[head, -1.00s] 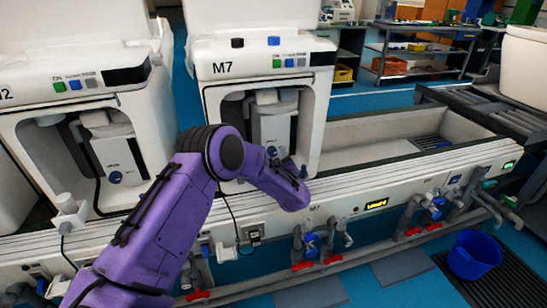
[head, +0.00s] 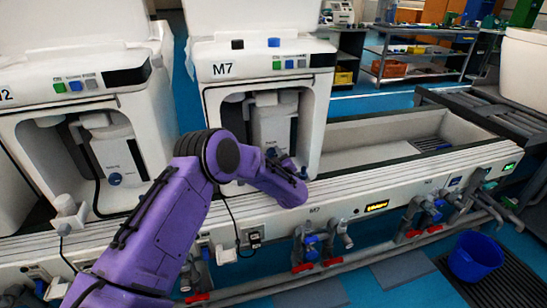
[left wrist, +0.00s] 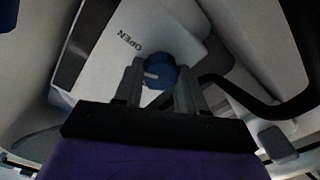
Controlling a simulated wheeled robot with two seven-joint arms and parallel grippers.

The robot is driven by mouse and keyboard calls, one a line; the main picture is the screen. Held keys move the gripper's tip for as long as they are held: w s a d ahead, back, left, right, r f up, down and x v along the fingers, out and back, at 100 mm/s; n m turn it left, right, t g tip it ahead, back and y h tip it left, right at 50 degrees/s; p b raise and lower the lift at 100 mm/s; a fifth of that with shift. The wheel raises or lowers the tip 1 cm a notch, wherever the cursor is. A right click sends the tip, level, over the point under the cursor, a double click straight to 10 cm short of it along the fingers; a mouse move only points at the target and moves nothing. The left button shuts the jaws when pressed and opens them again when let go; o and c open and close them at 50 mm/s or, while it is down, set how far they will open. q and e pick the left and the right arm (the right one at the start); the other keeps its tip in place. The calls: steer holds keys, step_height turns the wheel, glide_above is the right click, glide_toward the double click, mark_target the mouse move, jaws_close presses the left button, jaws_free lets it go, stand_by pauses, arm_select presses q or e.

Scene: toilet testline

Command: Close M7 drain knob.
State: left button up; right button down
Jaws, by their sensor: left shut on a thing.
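The M7 unit (head: 250,68) is the white housing with an open front bay in the middle of the head view. My right gripper is not in view.
A black hose (left wrist: 250,98) curves right of the knob. The neighbouring unit (head: 105,85) stands at left with its own blue knob (head: 115,179). A long rail (head: 400,180) runs along the front, with pipes and red-handled valves below. A blue bucket (head: 475,256) is on the floor.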

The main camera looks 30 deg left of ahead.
arm_select(q)
steer(key=n+b, duration=0.1)
steer(key=n, duration=0.2)
steer(key=n+b, duration=0.1)
steer(key=n, duration=0.2)
steer(key=shift+f+n, duration=0.2)
steer(key=shift+n, duration=0.1)
steer(key=n+b, duration=0.2)
steer(key=n, duration=0.2)
steer(key=shift+f, duration=0.1)
steer(key=shift+n+b, duration=0.75)
steer(key=shift+n, duration=0.65)
steer(key=o, duration=1.1)
steer(key=shift+s, duration=0.1)
